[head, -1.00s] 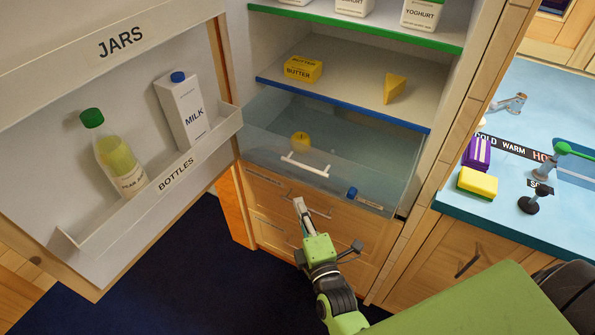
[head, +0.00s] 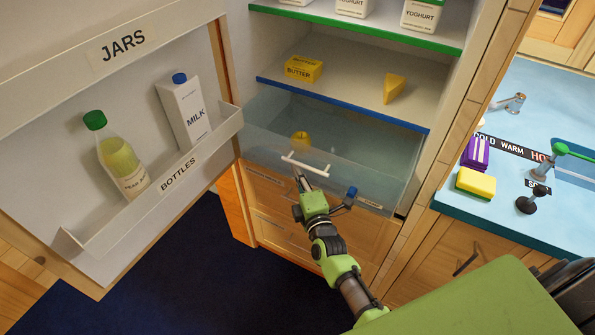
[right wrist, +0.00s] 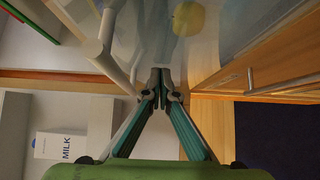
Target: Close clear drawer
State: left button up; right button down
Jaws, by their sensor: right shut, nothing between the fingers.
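The clear drawer (head: 262,143) sits under the blue-edged shelf and is pulled out, its see-through front facing me. It has a white bar handle (head: 318,171) and a yellow round fruit (head: 301,139) inside. My right gripper (head: 299,176) is shut and empty, its tips at the drawer front just below the handle. In the right wrist view the closed fingertips (right wrist: 160,75) are up against or very near the clear front (right wrist: 205,45), with the handle (right wrist: 106,38) beside them. I cannot tell whether they touch. My left gripper is out of view.
The open fridge door (head: 70,110) with its bottle rack (head: 160,190) stands at left. Wooden drawers (head: 265,190) lie below the clear drawer. A blue counter (head: 500,205) with sponges (head: 476,183) is at right. The dark floor (head: 190,270) is clear.

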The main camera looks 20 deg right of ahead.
jog(key=shift+d, duration=0.1)
jog(key=w+d+b, duration=0.2)
jog(key=w+d, duration=0.1)
jog(key=d, duration=0.1)
jog(key=w+d+b, duration=0.2)
jog(key=w+d, duration=0.1)
jog(key=w+d+b, duration=0.2)
jog(key=w+d, duration=0.2)
jog(key=shift+d+f, duration=0.15)
jog(key=shift+d, duration=0.15)
jog(key=shift+w+d, duration=0.3)
jog(key=shift+d, duration=0.15)
jog(key=shift+r, duration=0.3)
jog(key=shift+d+r, duration=0.1)
jog(key=shift+r, duration=0.05)
